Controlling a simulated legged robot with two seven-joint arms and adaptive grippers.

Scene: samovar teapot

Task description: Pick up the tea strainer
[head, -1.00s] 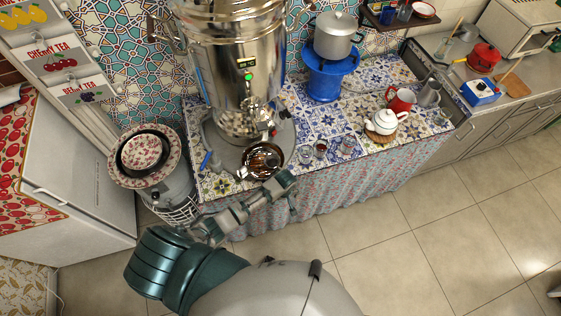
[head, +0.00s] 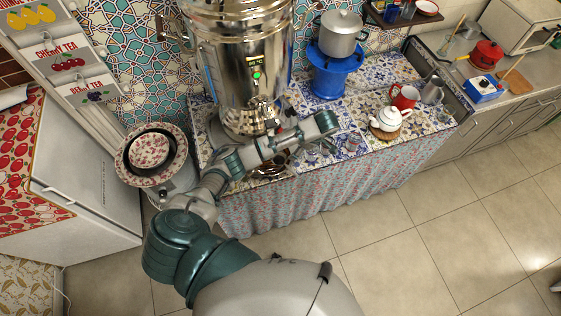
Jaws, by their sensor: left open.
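I cannot pick out the tea strainer for certain; it may be behind my arm or too small to tell among the small items. My left arm reaches over the tiled counter (head: 371,123) in front of the samovar (head: 243,60). My left gripper (head: 328,126) is at the arm's far end, open, above small glassware (head: 351,146). Its fingertips are hard to make out, and I see nothing held. A dark, shiny round pan (head: 270,174) below the samovar's tap is partly hidden by my forearm. My right gripper is out of view.
A pot (head: 340,35) sits on a blue stand (head: 333,75) behind. A patterned bowl (head: 150,152) is at left. The floor in front is clear.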

